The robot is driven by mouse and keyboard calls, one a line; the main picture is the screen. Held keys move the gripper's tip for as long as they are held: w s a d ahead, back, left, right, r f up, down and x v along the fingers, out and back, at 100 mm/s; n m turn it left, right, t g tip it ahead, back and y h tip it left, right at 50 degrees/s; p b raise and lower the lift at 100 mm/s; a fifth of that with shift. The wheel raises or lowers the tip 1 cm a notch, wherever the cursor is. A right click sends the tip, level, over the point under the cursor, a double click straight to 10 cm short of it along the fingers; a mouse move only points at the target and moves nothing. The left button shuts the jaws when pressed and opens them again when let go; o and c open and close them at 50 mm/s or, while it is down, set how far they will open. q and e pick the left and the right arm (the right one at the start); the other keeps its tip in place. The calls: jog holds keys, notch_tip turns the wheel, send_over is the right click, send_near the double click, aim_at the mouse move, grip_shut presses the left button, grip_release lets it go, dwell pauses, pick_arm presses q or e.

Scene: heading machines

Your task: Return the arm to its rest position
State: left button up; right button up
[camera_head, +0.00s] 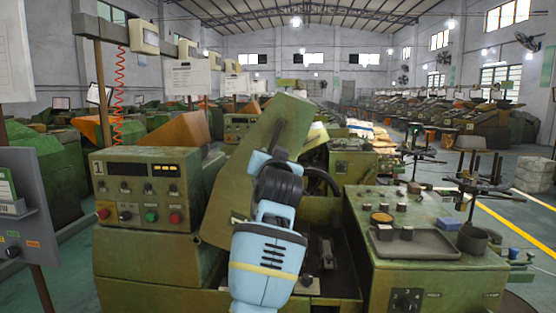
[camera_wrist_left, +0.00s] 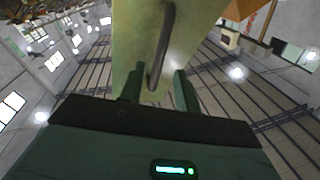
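One light blue and black arm (camera_head: 268,250), which I take as my left, rises from the bottom centre of the head view to the raised green cover (camera_head: 228,195) of the near machine. Its gripper is hidden there. In the left wrist view my left gripper (camera_wrist_left: 160,90) has its two green fingers apart. A dark curved handle (camera_wrist_left: 165,45) on the green cover (camera_wrist_left: 135,45) lies in line with the gap between them. I cannot tell whether the fingers touch it. My right gripper is not in view.
A green control box (camera_head: 148,190) with buttons stands left of the arm. On the right, a green cabinet (camera_head: 440,275) carries a grey tray (camera_head: 428,246) with small parts and a dark cup (camera_head: 472,238). A stand (camera_head: 478,185) with several arms is beyond. Open floor with yellow lines lies far right.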

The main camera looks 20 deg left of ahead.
pick_arm(q)
jog(key=shift+f, duration=0.1)
jog(key=s+f+m+g+h, duration=0.1)
jog(key=s+f+m+h, duration=0.15)
jog(key=f, duration=2.05)
jog(key=s+d+f+g+h, duration=0.1)
jog(key=s+f, duration=0.4)
jog(key=f, duration=0.4)
jog(key=s+d+f+g+h, duration=0.1)
jog(key=s+f+h, duration=0.1)
jog(key=s+f, duration=0.55)
jog(key=s+d+f+m+g+h+p, duration=0.1)
jog(key=s+d+f+g+h, duration=0.15)
jog(key=s+f, duration=1.35)
jog(key=s+d+f+g+h, duration=0.1)
jog(key=s+f, duration=0.1)
jog(key=s, duration=0.9)
jog(key=s+d+f+g+h, duration=0.1)
jog(key=s+d+f, duration=0.1)
jog(key=s, duration=0.9)
jog(key=shift+f, duration=0.25)
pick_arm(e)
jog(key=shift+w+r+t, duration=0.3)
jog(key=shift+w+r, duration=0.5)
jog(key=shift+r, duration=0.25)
pick_arm(q)
jog(key=shift+s+n+g, duration=0.1)
jog(key=shift+n+g, duration=0.15)
